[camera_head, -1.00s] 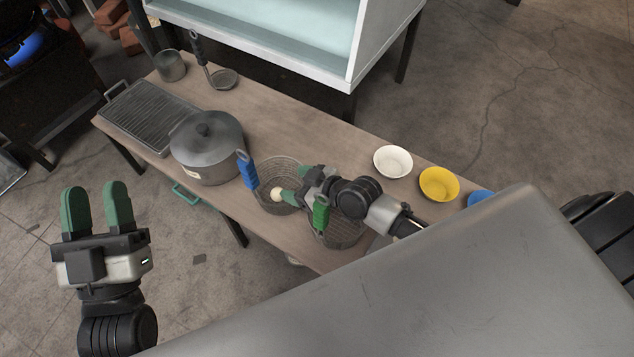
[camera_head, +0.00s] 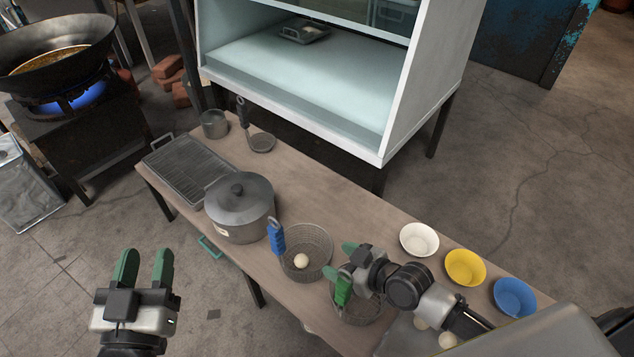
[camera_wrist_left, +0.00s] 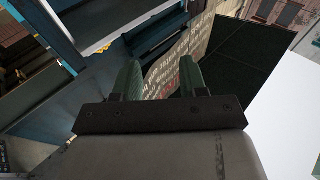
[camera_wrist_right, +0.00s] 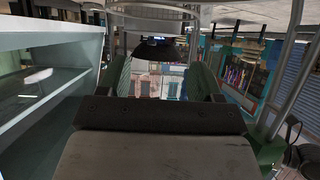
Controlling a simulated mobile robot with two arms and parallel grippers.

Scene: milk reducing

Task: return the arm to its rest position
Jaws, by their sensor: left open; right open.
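My right gripper (camera_head: 340,258) is open and empty, above the table between the blue-handled wire basket (camera_head: 322,240) and the green-handled wire basket (camera_head: 368,312). A pale round ball (camera_head: 301,261) lies in the blue-handled basket, apart from the fingers. My right arm and the gripper partly hide the green-handled basket. In the right wrist view the fingers (camera_wrist_right: 163,82) stand apart with nothing between them. My left gripper (camera_head: 145,266) is open and empty over the floor, left of the table. The left wrist view also shows its fingers (camera_wrist_left: 160,80) apart.
A lidded pot (camera_head: 240,208), a grill tray (camera_head: 190,170), a metal cup (camera_head: 214,124) and a ladle (camera_head: 262,143) stand on the table. White (camera_head: 419,240), yellow (camera_head: 465,268) and blue (camera_head: 515,298) bowls line its right side. A white cabinet (camera_head: 440,75) stands behind.

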